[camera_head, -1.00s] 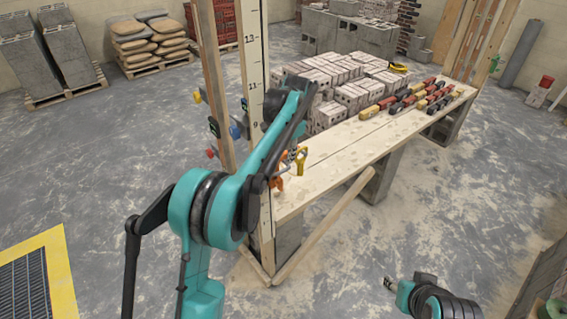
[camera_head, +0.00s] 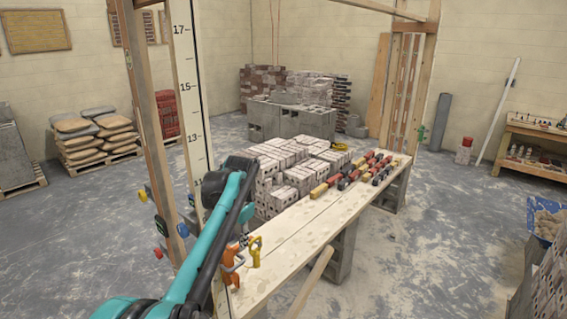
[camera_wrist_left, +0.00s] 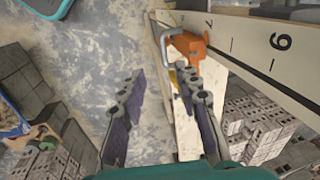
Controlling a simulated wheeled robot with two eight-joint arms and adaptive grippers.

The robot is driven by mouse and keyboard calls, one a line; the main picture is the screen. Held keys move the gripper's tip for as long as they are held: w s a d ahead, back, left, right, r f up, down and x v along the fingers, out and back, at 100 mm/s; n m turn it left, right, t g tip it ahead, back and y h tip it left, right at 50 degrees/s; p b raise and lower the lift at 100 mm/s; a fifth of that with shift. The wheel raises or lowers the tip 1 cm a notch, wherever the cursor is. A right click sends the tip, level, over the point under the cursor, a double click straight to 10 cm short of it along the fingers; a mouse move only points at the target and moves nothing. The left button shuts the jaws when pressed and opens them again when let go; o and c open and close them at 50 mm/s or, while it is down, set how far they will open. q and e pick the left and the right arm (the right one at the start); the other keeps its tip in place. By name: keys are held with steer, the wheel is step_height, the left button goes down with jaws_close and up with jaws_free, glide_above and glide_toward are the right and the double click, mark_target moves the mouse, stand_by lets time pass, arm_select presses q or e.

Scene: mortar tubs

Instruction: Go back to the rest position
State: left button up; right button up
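My left arm (camera_head: 205,250) reaches up from the bottom left in the head view, its dark upper end beside the measuring post (camera_head: 187,90). My left gripper (camera_wrist_left: 160,76) shows in the left wrist view with its two fingers spread and nothing between them. An orange clamp (camera_wrist_left: 190,45) on the bench's end lies beyond the fingertips in that view. The clamp also shows in the head view (camera_head: 231,262), close to the right of my arm. My right gripper is in neither current view.
Wooden posts (camera_head: 145,110) stand left of my arm. The floor right of the bench (camera_head: 430,250) is clear.

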arm_select(q)
steer(key=s+n+t+b, duration=0.2)
steer(key=s+b, duration=0.1)
steer(key=s, duration=0.7)
steer(key=s+f+n+t+b, duration=0.1)
steer(key=s+f+n+b, duration=0.1)
steer(key=s+f, duration=0.7)
steer(key=s+f+n+t+h+b, duration=0.1)
steer(key=s+f+n+t+b, duration=0.1)
steer(key=s+f, duration=0.6)
steer(key=s+b, duration=0.1)
steer(key=s, duration=0.4)
steer(key=shift+s+a+f+n+t, duration=0.15)
steer(key=shift+f+n+t, duration=0.15)
steer(key=shift+f+n, duration=0.1)
